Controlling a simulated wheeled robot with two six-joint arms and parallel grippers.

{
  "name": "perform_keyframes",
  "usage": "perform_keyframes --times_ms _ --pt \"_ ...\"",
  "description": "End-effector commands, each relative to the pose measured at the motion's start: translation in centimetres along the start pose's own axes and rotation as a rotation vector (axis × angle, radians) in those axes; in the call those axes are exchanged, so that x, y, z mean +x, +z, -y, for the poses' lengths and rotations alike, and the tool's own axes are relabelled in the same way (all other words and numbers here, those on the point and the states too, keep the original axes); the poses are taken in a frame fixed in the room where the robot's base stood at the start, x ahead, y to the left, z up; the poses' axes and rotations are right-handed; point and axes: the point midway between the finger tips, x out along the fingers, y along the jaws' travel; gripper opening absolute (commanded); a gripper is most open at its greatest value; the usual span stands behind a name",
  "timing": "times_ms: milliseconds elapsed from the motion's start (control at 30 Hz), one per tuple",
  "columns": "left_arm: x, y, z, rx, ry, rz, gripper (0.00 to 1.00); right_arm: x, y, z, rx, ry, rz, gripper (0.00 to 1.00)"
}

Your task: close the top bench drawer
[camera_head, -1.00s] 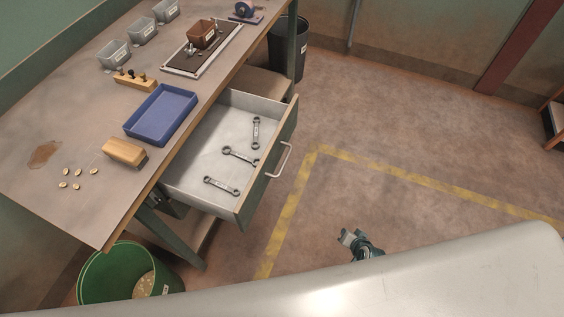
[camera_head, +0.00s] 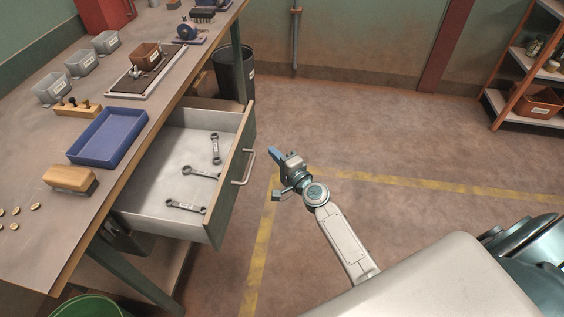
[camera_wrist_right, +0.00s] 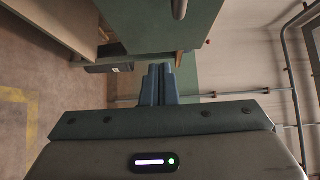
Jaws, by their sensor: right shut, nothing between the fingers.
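The top bench drawer (camera_head: 154,166) is pulled well out from the workbench in the head view. It has pale inside walls, a green front and a metal bar handle (camera_head: 243,168). Several wrenches lie in it, one of them (camera_head: 186,206) close to the drawer's near side. My right gripper (camera_head: 273,153) is just right of the handle in the picture, apart from it. Its fingers are shut together and empty; they also show in the right wrist view (camera_wrist_right: 159,68). A green panel with a bar handle (camera_wrist_right: 180,9) shows above them there. My left gripper is not in view.
On the workbench (camera_head: 45,235) are a blue tray (camera_head: 108,137), a wooden-backed brush (camera_head: 70,178) and grey bins (camera_head: 80,64). A black bin (camera_head: 233,72) stands behind the drawer, a green bucket (camera_head: 88,307) at the near end. The floor right of the drawer is clear.

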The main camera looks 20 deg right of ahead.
Motion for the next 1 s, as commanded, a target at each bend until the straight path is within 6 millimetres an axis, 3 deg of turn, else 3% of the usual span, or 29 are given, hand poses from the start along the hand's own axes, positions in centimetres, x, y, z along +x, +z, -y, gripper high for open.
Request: perform_keyframes --times_ms 133,300,533,1000 --pt "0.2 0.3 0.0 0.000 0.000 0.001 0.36 3.3 0.0 0.1 0.001 -0.001 0.000 0.00" --pt "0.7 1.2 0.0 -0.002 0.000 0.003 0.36 5.1 1.8 0.1 0.004 0.000 0.000 0.00" --pt "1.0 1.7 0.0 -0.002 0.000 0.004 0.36 6.1 2.8 0.0 0.000 0.001 0.000 0.00" --pt "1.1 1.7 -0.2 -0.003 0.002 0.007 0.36 6.3 2.7 -0.1 -0.002 0.001 0.000 0.00"
